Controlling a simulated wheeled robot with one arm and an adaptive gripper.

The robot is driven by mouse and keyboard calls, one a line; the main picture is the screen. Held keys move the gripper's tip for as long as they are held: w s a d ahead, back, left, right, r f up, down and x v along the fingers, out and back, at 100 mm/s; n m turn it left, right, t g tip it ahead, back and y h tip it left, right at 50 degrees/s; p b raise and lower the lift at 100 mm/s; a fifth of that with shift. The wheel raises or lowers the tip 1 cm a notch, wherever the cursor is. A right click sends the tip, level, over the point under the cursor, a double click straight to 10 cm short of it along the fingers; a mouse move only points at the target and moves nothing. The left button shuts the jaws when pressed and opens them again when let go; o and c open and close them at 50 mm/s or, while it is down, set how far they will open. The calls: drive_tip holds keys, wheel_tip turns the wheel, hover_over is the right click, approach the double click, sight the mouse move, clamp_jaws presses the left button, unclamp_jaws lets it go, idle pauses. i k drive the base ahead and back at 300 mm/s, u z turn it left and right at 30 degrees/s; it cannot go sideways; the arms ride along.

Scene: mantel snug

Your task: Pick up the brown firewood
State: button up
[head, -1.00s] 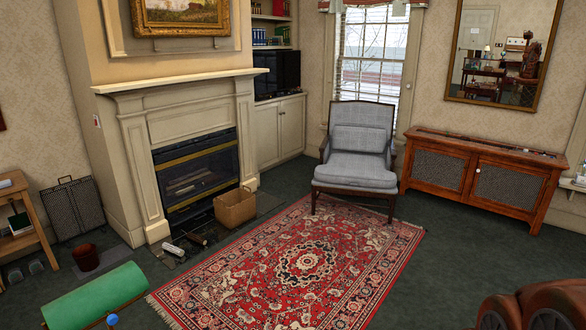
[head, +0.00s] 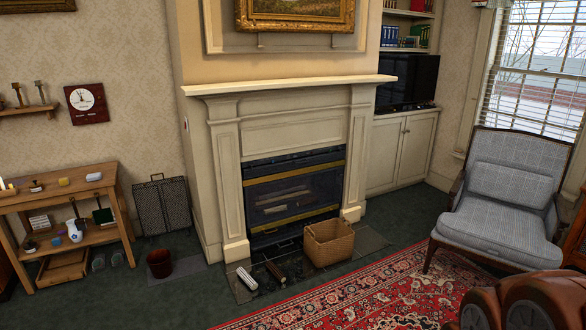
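A short brown log (head: 275,275), which looks like the brown firewood, lies on the dark hearth slabs in front of the fireplace in the head view. A pale grey-white log (head: 247,278) lies just left of it. A darker piece (head: 294,268) lies to its right, too small and dark to tell clearly. My gripper is not in view.
A wicker basket (head: 329,242) stands on the hearth, right of the logs. A dark red bucket (head: 159,263) is to the left. The rug (head: 390,290) lies in front. A brown rounded seat (head: 530,302) fills the lower right. A grey armchair (head: 497,205) stands behind it.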

sight(276, 270)
drive_tip(key=u, duration=0.3)
drive_tip(key=i, duration=1.15)
drive_tip(key=u, duration=0.25)
drive_tip(key=k, duration=0.6)
drive_tip(key=z, duration=0.4)
drive_tip(key=i, duration=1.2)
drive_tip(key=u, duration=0.55)
drive_tip(key=i, duration=0.9)
drive_tip(key=u, duration=1.2)
drive_tip(key=i, duration=0.3)
drive_tip(key=u, duration=0.25)
